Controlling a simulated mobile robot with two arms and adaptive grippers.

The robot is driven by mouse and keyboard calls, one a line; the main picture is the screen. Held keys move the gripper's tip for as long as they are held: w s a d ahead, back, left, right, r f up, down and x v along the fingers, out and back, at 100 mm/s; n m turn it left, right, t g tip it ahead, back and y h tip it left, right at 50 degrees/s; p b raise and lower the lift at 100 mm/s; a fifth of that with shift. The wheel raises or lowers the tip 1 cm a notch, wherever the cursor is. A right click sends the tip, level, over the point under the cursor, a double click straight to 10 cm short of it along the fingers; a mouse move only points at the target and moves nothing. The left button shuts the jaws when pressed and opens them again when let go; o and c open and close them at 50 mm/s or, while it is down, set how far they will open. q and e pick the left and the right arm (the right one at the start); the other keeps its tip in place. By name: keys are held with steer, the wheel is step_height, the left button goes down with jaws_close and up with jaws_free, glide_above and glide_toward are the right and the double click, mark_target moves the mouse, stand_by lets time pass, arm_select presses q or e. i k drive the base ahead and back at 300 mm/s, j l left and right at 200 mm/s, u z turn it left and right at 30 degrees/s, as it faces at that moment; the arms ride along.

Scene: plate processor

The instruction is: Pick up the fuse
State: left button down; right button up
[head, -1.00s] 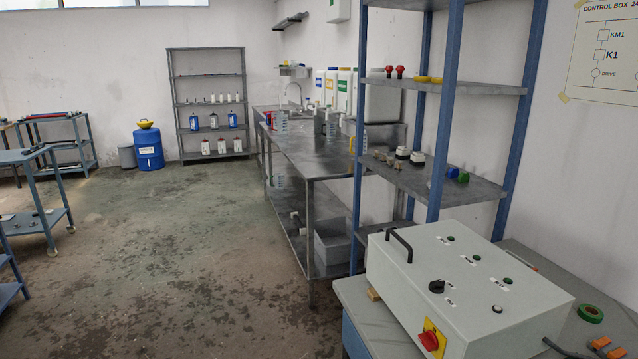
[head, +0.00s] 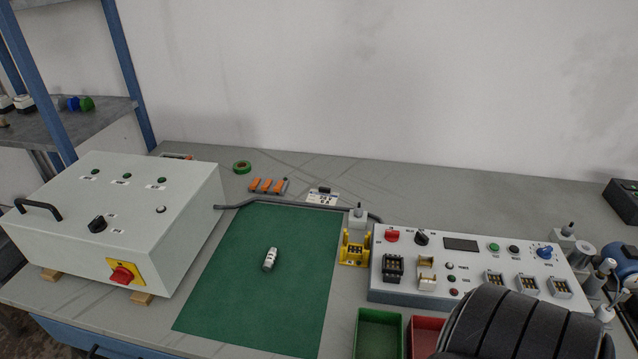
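A small whitish-grey cylindrical piece that looks like the fuse (head: 270,259) lies on the green mat (head: 225,305) on the workbench. It lies alone, with bare mat all around it. Its markings are too small to read. Neither of my grippers shows in the head view.
A grey control box (head: 150,205) with a red-and-yellow switch stands left of the mat. A yellow holder (head: 355,252) and a white test panel (head: 400,297) are to its right. A green bin (head: 362,347) and a red bin (head: 413,345) are at the front.

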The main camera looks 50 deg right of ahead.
mark_target(268, 263)
steer(key=z, duration=1.05)
